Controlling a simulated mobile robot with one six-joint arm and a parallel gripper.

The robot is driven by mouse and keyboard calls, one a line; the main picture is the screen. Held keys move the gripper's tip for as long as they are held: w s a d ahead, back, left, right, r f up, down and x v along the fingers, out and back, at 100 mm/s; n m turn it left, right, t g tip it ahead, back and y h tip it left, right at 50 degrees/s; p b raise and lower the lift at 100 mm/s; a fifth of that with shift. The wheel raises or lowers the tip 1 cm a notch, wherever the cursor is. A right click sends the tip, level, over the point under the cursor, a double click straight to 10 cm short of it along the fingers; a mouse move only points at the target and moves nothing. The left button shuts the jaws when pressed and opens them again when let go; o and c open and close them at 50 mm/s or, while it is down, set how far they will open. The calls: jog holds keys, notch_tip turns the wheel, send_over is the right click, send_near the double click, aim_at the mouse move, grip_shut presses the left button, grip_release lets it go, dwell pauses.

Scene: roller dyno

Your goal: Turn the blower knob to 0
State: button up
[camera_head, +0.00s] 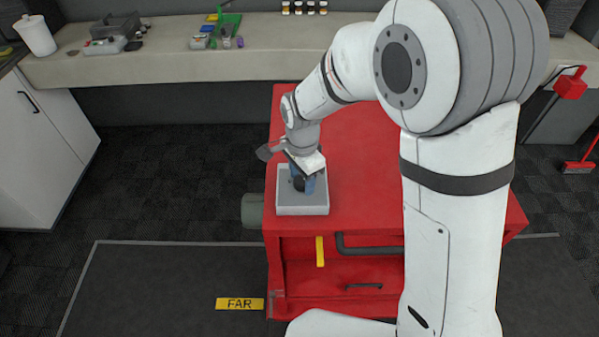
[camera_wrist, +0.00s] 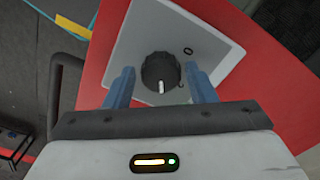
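The blower knob (camera_wrist: 161,72) is a round black knob with a white pointer line, on a light grey panel (camera_wrist: 128,48). In the wrist view its white line points toward the bottom of the picture, toward my gripper body. A dark ring-like mark (camera_wrist: 188,51) is on the panel beside the knob, and a smaller, partly hidden mark lies below it. My gripper (camera_wrist: 162,88) is open, with one blue finger on each side of the knob and visible gaps between. In the head view the panel (camera_head: 302,208) sits on the red cabinet, with my gripper (camera_head: 305,185) over it.
The red cabinet (camera_head: 345,130) has a dark pipe (camera_head: 365,249) and a yellow strip (camera_head: 320,251) on its front. A yellow FAR label (camera_head: 240,304) lies on the floor. A long bench (camera_head: 160,62) runs behind. A red broom (camera_head: 580,166) stands at right.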

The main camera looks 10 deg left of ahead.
jog(key=c, duration=0.8)
jog(key=shift+o, duration=0.2)
jog(key=shift+a, duration=0.15)
